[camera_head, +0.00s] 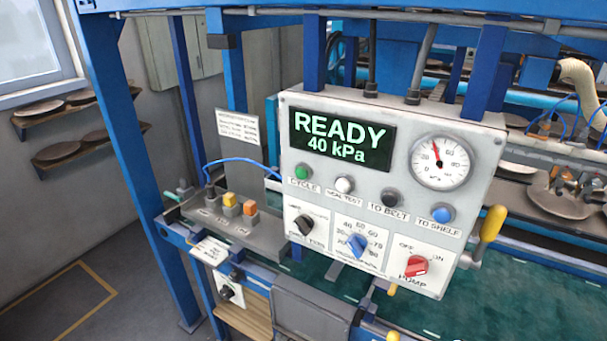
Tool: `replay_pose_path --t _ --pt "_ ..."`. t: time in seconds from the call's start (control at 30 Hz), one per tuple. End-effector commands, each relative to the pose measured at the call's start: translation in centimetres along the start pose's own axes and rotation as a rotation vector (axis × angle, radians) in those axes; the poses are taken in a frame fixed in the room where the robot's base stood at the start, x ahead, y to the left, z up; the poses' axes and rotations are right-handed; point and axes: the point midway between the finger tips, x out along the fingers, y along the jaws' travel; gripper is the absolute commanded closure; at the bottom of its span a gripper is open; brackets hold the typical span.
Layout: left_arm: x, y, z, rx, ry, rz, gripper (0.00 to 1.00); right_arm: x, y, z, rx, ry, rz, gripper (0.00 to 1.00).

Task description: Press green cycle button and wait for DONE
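The green button (302,173) is on the left of the grey control panel (400,165), above a label that reads CYCLE. The display (343,139) at the panel's upper left reads READY and 40 kPa in green letters. Neither of my grippers shows in the head view, and nothing covers the green button or the display.
The panel also carries a white button (345,184), a black button (390,197), a blue button (443,214), a red PUMP knob (415,266) and a gauge (440,162). A yellow-handled lever (492,224) sticks out at right. Blue posts (140,160) frame the left.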

Motion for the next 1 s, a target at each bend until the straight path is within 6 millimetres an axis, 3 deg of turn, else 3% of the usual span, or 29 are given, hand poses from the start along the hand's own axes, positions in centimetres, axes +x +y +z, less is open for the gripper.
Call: replay_pose_path --t 0.4,0.43,0.5,1.0 --pt "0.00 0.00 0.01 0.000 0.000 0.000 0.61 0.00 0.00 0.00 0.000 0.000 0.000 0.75" --pt "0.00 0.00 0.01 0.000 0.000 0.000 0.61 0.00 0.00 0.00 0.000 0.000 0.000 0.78" --pt "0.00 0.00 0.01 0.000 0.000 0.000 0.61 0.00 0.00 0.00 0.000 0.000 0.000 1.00" --pt "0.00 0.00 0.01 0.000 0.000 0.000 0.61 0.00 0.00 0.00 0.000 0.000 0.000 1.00"
